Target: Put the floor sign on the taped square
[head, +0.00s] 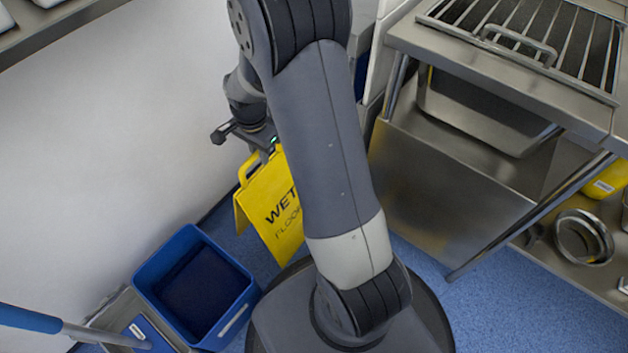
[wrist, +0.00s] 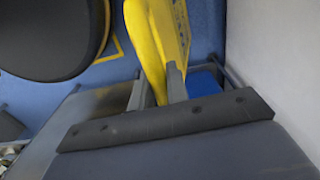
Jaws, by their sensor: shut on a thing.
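The yellow floor sign (head: 268,205), lettered "WET FLOOR", hangs or stands roughly upright left of my arm in the head view; my arm covers its right part. My gripper (head: 262,146) is at its top handle. In the wrist view my gripper (wrist: 157,88) is shut on the yellow sign (wrist: 147,45), which runs away from between the fingers. I cannot tell whether its feet touch the floor. A yellow tape line on the blue floor, part of the taped square (wrist: 116,46), shows beside my dark round base in the wrist view. The square is hidden in the head view.
A blue bucket (head: 194,290) stands at the lower left, close to the sign, with a blue-handled pole (head: 75,331) beside it. A white wall (head: 95,150) is on the left. A steel table (head: 450,60) with a lower shelf is on the right.

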